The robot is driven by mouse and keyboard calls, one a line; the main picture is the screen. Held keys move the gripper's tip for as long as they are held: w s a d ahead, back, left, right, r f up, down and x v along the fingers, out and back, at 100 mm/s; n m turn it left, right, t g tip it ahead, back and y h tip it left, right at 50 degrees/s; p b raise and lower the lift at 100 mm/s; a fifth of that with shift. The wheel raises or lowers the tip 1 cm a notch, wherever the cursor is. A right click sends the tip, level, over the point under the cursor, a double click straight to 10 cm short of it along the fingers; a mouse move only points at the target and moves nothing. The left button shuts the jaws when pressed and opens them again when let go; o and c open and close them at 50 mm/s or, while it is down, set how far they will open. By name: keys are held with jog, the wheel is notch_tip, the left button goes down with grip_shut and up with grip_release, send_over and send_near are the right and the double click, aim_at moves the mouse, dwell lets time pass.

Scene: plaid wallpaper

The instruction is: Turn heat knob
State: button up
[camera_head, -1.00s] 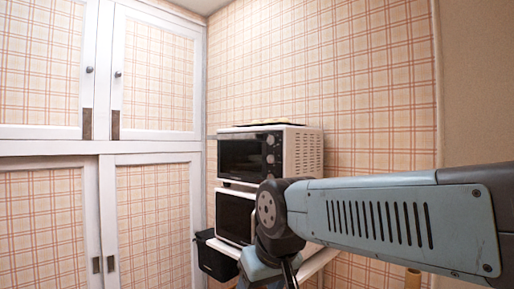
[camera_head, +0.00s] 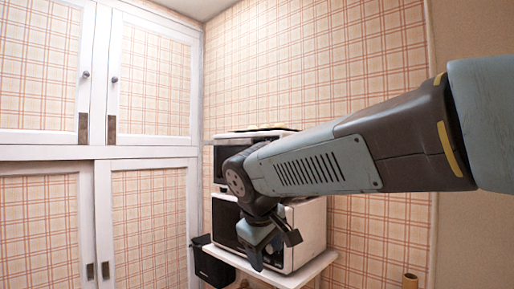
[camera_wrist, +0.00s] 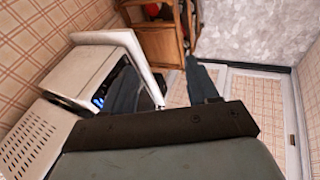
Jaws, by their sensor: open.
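The upper white oven (camera_head: 219,162) stands on top of the lower white microwave (camera_head: 308,232). My arm crosses in front of the upper oven and hides its control side, so no heat knob shows clearly. My gripper (camera_head: 273,250) is open and empty, pointing down in front of the lower microwave's right part. In the wrist view my gripper (camera_wrist: 165,85) has its two fingers apart with nothing between them. The vented side of the upper oven (camera_wrist: 30,140) and the lower microwave (camera_wrist: 85,72) lie to their left.
The microwave rests on a white shelf (camera_head: 312,270). A black bin (camera_head: 212,264) stands left of it. White cabinets with plaid panels (camera_head: 150,95) fill the left. A plaid wall is behind. A wooden rack (camera_wrist: 160,40) shows in the wrist view.

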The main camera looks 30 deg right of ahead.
jog(key=w+d+r+n+t+h, duration=0.25)
jog(key=w+r+n+h, duration=0.45)
jog(key=w+r+h, duration=1.15)
jog(key=w+d+r+y, duration=0.4)
jog(key=w+d+y, duration=0.1)
jog(key=w+d, duration=0.5)
jog(key=d, duration=0.2)
jog(key=shift+d+r+g, duration=0.15)
jog(key=shift+d+g, duration=0.2)
jog(key=shift+y, duration=0.25)
